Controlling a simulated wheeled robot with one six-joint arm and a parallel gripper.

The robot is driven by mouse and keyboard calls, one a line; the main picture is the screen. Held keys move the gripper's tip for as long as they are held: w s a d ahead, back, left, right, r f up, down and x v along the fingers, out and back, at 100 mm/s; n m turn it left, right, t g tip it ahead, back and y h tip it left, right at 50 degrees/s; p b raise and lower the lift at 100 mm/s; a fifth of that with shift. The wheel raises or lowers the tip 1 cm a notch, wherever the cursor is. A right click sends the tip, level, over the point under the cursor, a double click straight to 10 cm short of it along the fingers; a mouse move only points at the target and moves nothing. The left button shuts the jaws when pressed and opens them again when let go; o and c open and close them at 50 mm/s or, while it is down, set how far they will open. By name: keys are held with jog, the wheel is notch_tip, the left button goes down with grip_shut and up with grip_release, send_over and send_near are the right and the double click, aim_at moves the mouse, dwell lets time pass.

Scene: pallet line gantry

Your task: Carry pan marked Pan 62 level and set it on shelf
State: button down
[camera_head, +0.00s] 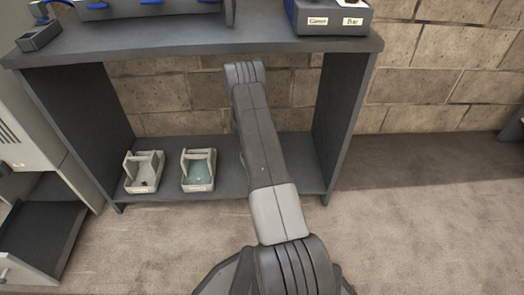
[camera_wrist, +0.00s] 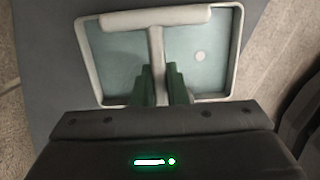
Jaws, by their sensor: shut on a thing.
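My gripper (camera_wrist: 160,78) shows in the wrist view with its green fingers shut on the upright handle of a pan (camera_wrist: 237,50). The pan has a pale rim, a pale T-shaped handle and a flat blue-green inside with one pale round spot. It lies over a dark grey surface; I cannot tell whether it touches it. No marking on this pan is readable. In the head view my arm hides the gripper and the held pan. Two handled pans stand on the low shelf (camera_head: 230,185) there: a grey one (camera_head: 143,184) and one with a blue-green inside (camera_head: 198,184). Their labels are too small to read.
The low shelf is bare right of the blue-green pan, partly behind my arm. Upright side panels (camera_head: 340,120) and a top board (camera_head: 180,42) frame it. The top board carries a labelled dark box (camera_head: 330,17) and a small tray (camera_head: 40,37). Open floor (camera_head: 430,220) lies right.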

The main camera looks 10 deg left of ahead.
jog(key=shift+w+r, duration=0.1)
jog(key=c, duration=1.5)
grip_release()
jog(key=shift+o, duration=0.2)
notch_tip(320, 180, up, 12)
jog(key=s+a+p, duration=0.1)
jog(key=p, duration=0.3)
jog(key=shift+s+a, duration=0.15)
jog(key=shift+a, duration=0.05)
